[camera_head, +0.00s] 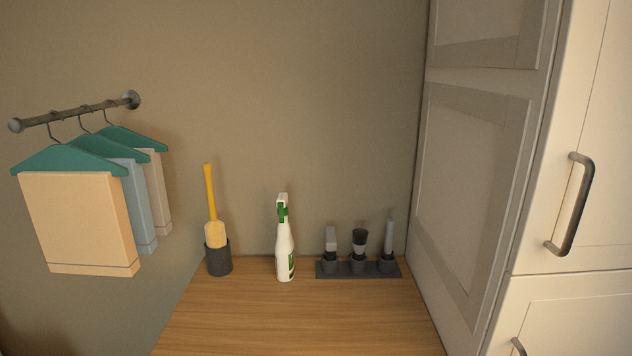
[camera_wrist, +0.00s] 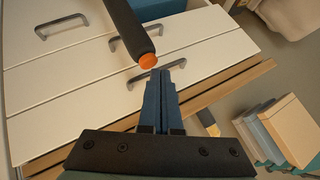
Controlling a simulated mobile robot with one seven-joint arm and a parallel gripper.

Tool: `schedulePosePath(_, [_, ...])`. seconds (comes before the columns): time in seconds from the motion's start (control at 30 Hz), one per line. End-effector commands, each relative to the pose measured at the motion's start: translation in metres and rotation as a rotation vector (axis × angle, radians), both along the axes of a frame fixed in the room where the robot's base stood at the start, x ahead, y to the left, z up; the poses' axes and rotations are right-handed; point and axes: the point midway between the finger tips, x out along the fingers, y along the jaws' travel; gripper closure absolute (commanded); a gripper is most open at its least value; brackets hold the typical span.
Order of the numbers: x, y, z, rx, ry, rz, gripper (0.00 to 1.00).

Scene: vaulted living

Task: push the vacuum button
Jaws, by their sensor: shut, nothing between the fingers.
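The vacuum shows only in the wrist view, as a dark cylindrical body or handle (camera_wrist: 128,25) entering from the top edge. An orange button (camera_wrist: 148,61) caps its lower end. My gripper (camera_wrist: 161,72) is shut and empty, with its blue fingers together. The fingertips appear just below and right of the orange button in the picture. I cannot tell whether they touch it. Neither the vacuum nor my gripper shows in the head view.
White drawer fronts with dark handles (camera_wrist: 62,25) lie behind the vacuum. In the head view, a wooden counter (camera_head: 285,320) holds a spray bottle (camera_head: 285,250), a yellow duster (camera_head: 212,207) and a brush stand (camera_head: 358,271). Towels (camera_head: 80,225) hang left; a cabinet (camera_head: 475,180) stands right.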

Motion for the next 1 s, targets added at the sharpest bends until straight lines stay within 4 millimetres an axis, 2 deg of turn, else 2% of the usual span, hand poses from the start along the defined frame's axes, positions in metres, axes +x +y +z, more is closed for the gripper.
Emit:
schedulePosePath(0.33, [0.0000,0.0001,-0.0003,0.000,0.000,0.000,1.00])
schedulePosePath(0.63, [0.0001,0.0002,-0.0097,-0.001,0.000,0.001,1.00])
schedulePosePath(1.0, [-0.0003,0.0002,-0.0083,0.000,0.001,0.001,1.00])
